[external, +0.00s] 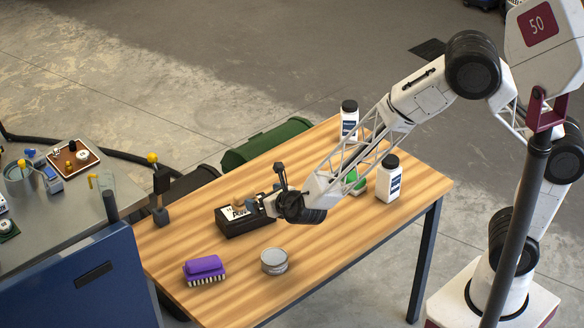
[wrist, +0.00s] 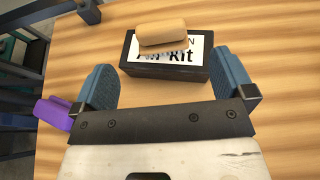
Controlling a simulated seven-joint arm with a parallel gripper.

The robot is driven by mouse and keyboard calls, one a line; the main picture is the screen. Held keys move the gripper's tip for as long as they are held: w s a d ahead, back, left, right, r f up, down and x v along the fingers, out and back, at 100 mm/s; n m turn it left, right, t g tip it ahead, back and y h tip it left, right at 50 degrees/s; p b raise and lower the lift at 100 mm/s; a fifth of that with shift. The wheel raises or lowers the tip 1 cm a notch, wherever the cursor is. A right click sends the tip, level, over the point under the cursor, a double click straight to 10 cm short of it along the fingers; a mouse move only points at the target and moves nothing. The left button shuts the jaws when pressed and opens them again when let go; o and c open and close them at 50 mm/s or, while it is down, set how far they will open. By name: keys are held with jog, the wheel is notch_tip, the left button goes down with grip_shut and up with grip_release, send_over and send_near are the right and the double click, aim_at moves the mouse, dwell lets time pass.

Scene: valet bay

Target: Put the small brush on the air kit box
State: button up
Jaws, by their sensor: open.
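The small brush (wrist: 161,34), with a tan handle and pale bristles, rests on top of the dark air kit box (wrist: 165,71) in the wrist view. It lies over part of the white label. The brush also shows small in the external view (external: 238,204), above the box (external: 240,226). My gripper (wrist: 164,64) is open, its two blue fingers apart with nothing between them. The fingers stand to the left and right at the near side of the box, and the brush is beyond them. In the external view my gripper (external: 260,204) is at the box's right end.
A purple brush (external: 204,269) and a round grey tin (external: 274,261) stand on the front of the wooden table. White bottles (external: 389,180) with black caps and a green item (external: 355,182) stand toward the right. A dark yellow-topped tool (external: 160,190) stands left of the box.

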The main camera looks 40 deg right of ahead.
jog(key=s+d+r+m+g+h, duration=0.25)
jog(key=d+r+m, duration=0.35)
jog(key=d, duration=0.4)
jog(key=s+d+r+m+g+h, duration=0.2)
jog(key=s+d+r+m, duration=0.1)
jog(key=d+r+m, duration=0.5)
jog(key=s+d+r+m+g+h, duration=0.25)
jog(key=d+r+m, duration=0.2)
jog(key=d, duration=0.65)
jog(key=s+d+r+m+g+y, duration=0.2)
jog(key=s+d+m+y, duration=0.1)
jog(key=s+m, duration=0.6)
jog(key=s+d+r+m+g+y, duration=0.2)
jog(key=s+m, duration=0.6)
jog(key=s, duration=0.9)
jog(key=shift+d+r+m+y, duration=0.35)
jog(key=shift+d+r+y, duration=0.3)
jog(key=shift+d+y, duration=0.4)
